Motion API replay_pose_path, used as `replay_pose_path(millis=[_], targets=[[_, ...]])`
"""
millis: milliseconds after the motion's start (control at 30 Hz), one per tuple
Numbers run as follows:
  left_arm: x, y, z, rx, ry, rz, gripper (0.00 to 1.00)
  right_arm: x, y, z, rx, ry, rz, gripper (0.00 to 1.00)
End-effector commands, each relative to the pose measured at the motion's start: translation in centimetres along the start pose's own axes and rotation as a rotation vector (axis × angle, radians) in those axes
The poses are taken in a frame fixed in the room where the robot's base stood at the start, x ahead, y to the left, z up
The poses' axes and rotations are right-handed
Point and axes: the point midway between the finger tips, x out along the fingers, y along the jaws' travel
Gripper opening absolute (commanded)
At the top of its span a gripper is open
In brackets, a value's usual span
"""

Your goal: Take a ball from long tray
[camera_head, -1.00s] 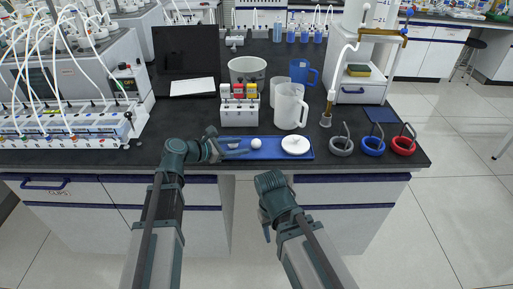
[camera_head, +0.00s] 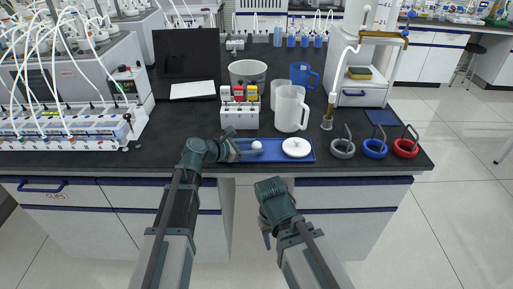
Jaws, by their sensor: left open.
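The long blue tray (camera_head: 274,154) lies near the front edge of the dark bench. A small white ball (camera_head: 256,145) sits in its left half, and a round white lid-like disc (camera_head: 296,147) lies in its right half. My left gripper (camera_head: 247,150) is open over the left part of the tray, its fingers pointing right and close beside the ball. I cannot tell whether they touch it. My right gripper (camera_head: 266,233) hangs in front of the bench, below its top, away from the tray. Its fingers are too hidden to judge.
A small rack with coloured blocks (camera_head: 239,113) and a white pitcher (camera_head: 290,108) stand just behind the tray. A blue mug (camera_head: 305,75) is farther back. Grey, blue (camera_head: 375,149) and red weighted rings sit to the right. A multi-tube reactor unit (camera_head: 65,127) fills the left.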

Motion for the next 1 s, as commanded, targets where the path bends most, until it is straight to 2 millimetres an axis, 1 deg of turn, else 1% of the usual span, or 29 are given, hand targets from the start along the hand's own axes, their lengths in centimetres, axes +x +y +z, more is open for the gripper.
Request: replay_pose_path(millis=[33, 167, 200, 267, 300, 1000], targets=[[-0.02, 0.0, 0.01, 0.0, 0.0, 0.0, 0.44, -0.02, 0.0, 0.0, 0.0, 0.0, 0.0, 0.5], [-0.03, 0.0, 0.01, 0.0, 0.0, 0.0, 0.21, -0.02, 0.0, 0.0, 0.0, 0.0, 0.0, 0.5], [-0.03, 0.0, 0.01, 0.0, 0.0, 0.0, 0.14, -0.02, 0.0, 0.0, 0.0, 0.0, 0.0, 0.5], [-0.04, -0.01, 0.01, 0.0, 0.0, 0.0, 0.03, -0.02, 0.0, 0.0, 0.0, 0.0, 0.0, 0.5], [-0.04, -0.01, 0.01, 0.0, 0.0, 0.0, 0.0, -0.01, 0.0, 0.0, 0.0, 0.0, 0.0, 0.5], [-0.13, 0.05, 0.21, 0.0, 0.0, -0.001, 0.0, -0.25, 0.02, 0.01, 0.0, 0.0, 0.0, 0.5]])
